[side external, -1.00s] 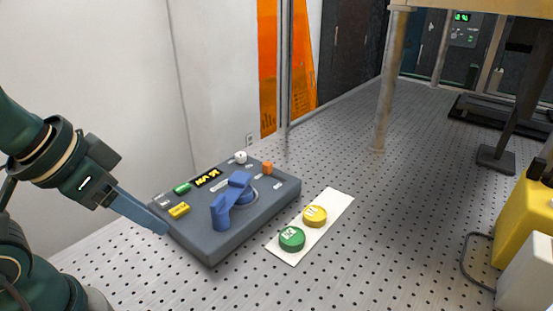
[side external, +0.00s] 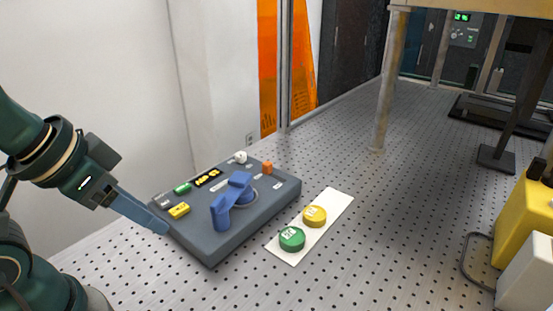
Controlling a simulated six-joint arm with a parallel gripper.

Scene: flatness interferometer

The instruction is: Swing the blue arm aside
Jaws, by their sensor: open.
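The blue arm (side external: 232,200) sits on top of the grey-blue instrument box (side external: 207,246). Its thick near end stands toward the box's front edge, and its far end lies over a round ring (side external: 248,196) on the box top. My gripper (side external: 160,228) comes in from the left, with its blue-grey fingers pointing down at the box's left front edge. It is open and empty, to the left of the blue arm and apart from it. Whether the fingertips touch the box edge I cannot tell.
A white strip (side external: 337,204) holds a green disc (side external: 292,239) and a yellow disc (side external: 315,216).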

